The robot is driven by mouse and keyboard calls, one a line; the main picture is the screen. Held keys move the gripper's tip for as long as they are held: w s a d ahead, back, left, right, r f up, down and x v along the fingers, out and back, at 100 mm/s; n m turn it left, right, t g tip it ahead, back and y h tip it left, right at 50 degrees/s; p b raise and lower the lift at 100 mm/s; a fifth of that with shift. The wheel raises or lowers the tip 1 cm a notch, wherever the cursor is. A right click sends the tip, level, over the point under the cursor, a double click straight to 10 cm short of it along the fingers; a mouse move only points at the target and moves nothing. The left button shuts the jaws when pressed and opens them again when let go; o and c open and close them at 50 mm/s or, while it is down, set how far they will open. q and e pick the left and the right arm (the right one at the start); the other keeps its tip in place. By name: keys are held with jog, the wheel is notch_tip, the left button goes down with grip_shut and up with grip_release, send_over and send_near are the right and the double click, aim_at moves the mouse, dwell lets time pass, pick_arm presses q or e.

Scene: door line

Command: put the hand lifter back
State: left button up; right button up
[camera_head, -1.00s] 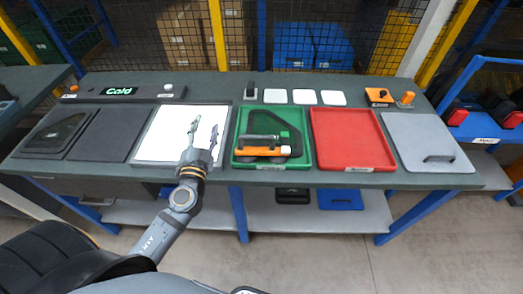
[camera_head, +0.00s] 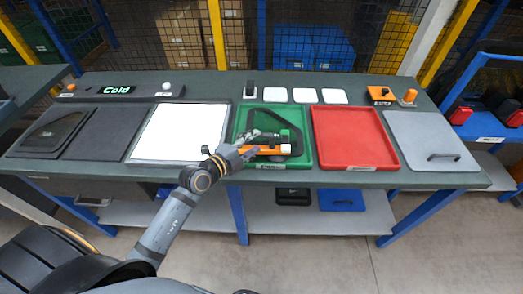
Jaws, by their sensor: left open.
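The hand lifter (camera_head: 277,149), with an orange body and a dark handle, lies in the green tray (camera_head: 305,162) in the head view. A dark panel with a cut-out (camera_head: 286,119) is in the same tray, partly behind the lifter. My left gripper (camera_head: 257,141) is open at the left end of the lifter, over the tray's left part. Its fingers overlap the lifter in the picture; I cannot tell whether they touch it. They hide the lifter's left end. My right gripper is not in view.
Right of the green tray are an empty red tray (camera_head: 352,138) and a grey plate with a handle (camera_head: 424,134). To the left are a bare white panel (camera_head: 178,133), a dark plate (camera_head: 100,134) and a dark windowed panel (camera_head: 45,133). A "Cold" display (camera_head: 117,90) stands behind.

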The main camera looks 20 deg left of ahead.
aim_at(260, 137)
pick_arm(q)
jog(key=x, duration=0.5)
jog(key=shift+w+a+r+b, duration=0.1)
jog(key=shift+w+a+b, duration=0.05)
jog(key=shift+w+b, duration=0.15)
jog(key=shift+s+r, duration=0.1)
jog(key=shift+s, duration=0.15)
jog(key=shift+c, duration=1.4)
grip_shut()
